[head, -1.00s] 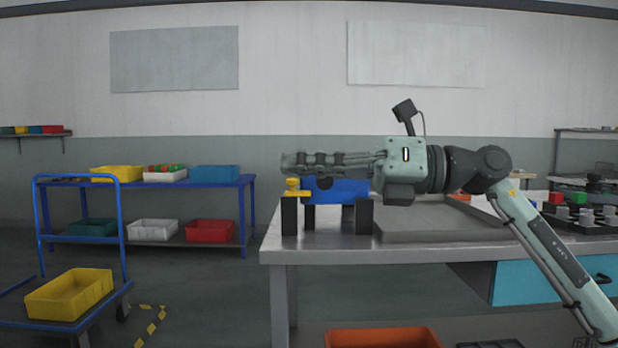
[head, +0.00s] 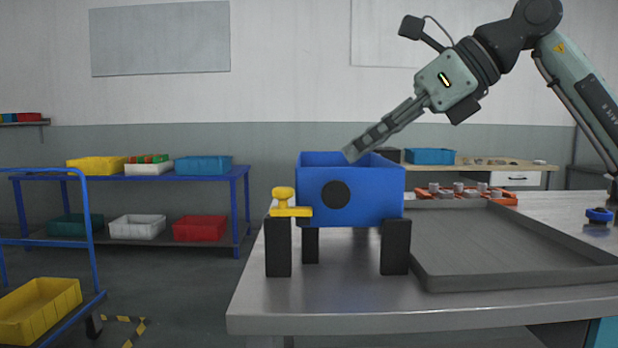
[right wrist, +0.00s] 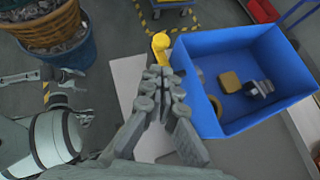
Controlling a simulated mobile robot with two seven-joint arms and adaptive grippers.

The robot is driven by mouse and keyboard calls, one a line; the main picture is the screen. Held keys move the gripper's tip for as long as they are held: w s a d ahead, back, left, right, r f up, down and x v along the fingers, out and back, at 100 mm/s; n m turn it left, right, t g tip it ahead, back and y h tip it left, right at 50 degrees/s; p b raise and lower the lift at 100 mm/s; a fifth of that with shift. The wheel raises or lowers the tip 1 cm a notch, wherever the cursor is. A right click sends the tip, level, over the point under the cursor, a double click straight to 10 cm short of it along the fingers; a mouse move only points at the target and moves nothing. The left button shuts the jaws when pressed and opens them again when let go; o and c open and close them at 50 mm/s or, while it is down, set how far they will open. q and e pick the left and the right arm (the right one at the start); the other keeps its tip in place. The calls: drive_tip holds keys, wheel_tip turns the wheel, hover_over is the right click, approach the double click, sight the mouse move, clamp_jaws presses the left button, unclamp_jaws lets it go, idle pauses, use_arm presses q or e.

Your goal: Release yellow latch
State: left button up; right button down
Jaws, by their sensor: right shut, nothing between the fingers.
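The yellow latch (head: 287,205) has a knob on a flat bar at the left front of the blue tank (head: 362,193). The tank stands on black legs on the metal table. My right gripper (head: 351,153) is shut and empty, tilted down, and in the head view its tips overlap the tank's upper rim. In the right wrist view the closed fingers (right wrist: 160,72) point at the latch (right wrist: 160,45), left of the tank (right wrist: 285,75). The tips look close to the latch there; I cannot tell whether they touch.
A grey tray (head: 510,245) lies right of the tank. The tank holds a tan block (right wrist: 229,81) and other small parts. A blue knob (head: 599,215) stands at the right. A blue rack with bins (head: 202,166) is behind on the left.

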use_arm(q)
drive_tip(key=shift+s+f, duration=0.1)
drive_tip(key=shift+f, duration=0.05)
drive_tip(key=shift+s, duration=0.1)
use_arm(e)
approach(292, 195)
drive_tip(key=x, duration=0.5)
drive_tip(key=shift+w+a+f, duration=0.25)
drive_tip(key=shift+a+f, duration=0.15)
use_arm(q)
drive_tip(key=shift+w+f, duration=0.3)
drive_tip(key=shift+f, duration=0.25)
drive_tip(key=shift+r, duration=0.1)
